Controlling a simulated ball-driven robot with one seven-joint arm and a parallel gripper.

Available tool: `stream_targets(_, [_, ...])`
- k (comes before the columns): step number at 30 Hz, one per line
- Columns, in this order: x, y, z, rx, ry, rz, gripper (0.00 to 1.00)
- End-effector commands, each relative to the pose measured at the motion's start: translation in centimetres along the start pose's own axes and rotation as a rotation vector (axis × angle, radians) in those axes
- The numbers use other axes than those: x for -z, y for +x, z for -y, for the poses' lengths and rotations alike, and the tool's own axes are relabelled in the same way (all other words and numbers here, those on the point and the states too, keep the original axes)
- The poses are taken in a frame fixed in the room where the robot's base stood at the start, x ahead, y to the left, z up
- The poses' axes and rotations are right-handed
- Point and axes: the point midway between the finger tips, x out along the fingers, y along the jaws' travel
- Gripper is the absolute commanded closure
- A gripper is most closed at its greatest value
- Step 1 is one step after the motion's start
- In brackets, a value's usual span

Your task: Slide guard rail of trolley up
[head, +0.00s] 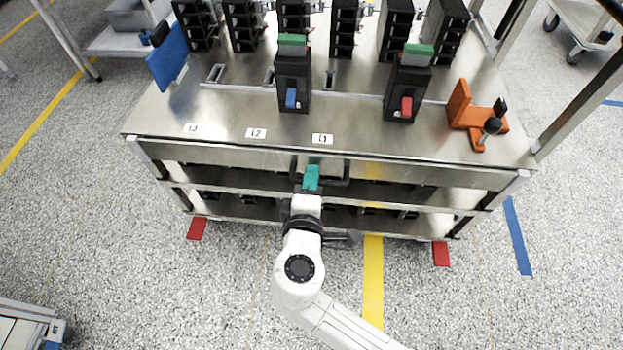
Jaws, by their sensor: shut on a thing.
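The trolley (230,150) is a steel bench with lower shelves, seen from above its front edge. A black U-shaped bar (347,172), which looks like its guard rail, sits low against the front edge, just below the L1 label. A teal piece (312,174) shows at the bar's middle. My gripper (309,188) reaches up from below and is shut at this teal piece, on the bar. The jaws are small here, and the exact contact is hidden.
Black breakers with a blue lever (291,97) and a red lever (406,106) stand on the top. An orange clamp (478,117) is at the right, a blue panel (168,58) at the left. Bare floor (150,270) lies in front.

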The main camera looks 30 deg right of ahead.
Motion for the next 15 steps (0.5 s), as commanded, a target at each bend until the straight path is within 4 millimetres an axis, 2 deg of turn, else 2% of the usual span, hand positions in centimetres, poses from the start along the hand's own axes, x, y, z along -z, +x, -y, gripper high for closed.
stream_targets(8, [0.0, -0.1, -0.2, 0.001, -0.001, 0.000, 1.00])
stream_targets(15, [0.0, -0.6, -2.8, -0.001, 0.000, 0.001, 1.00])
